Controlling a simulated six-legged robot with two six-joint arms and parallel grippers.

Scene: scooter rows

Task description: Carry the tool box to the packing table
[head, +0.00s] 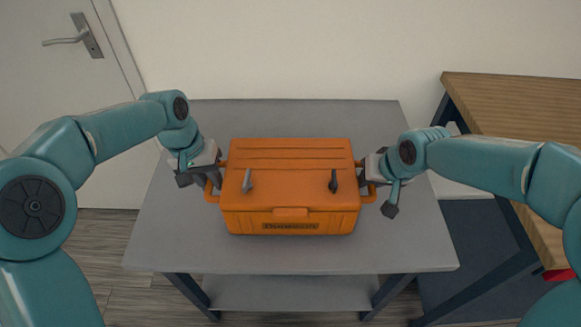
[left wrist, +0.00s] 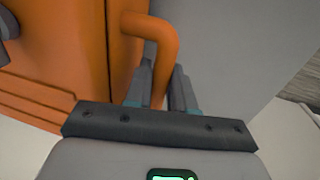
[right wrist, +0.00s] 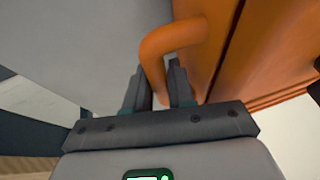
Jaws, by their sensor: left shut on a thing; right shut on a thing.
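An orange tool box (head: 290,190) with a closed lid is at the middle of a grey table (head: 290,258) in the head view. It has a loop handle on each side. My left gripper (head: 212,181) is shut on the left handle, which passes between its fingers in the left wrist view (left wrist: 158,85). My right gripper (head: 369,180) is shut on the right handle, also seen between the fingers in the right wrist view (right wrist: 160,82). The box looks level. I cannot tell whether it rests on the table or is just above it. Which table is the packing table is not marked.
A wood-topped table (head: 520,110) with dark legs stands at the right, with a gap between it and the grey table. A white wall (head: 330,50) is behind, and a door (head: 60,90) with a metal handle is at the left. The grey top around the box is clear.

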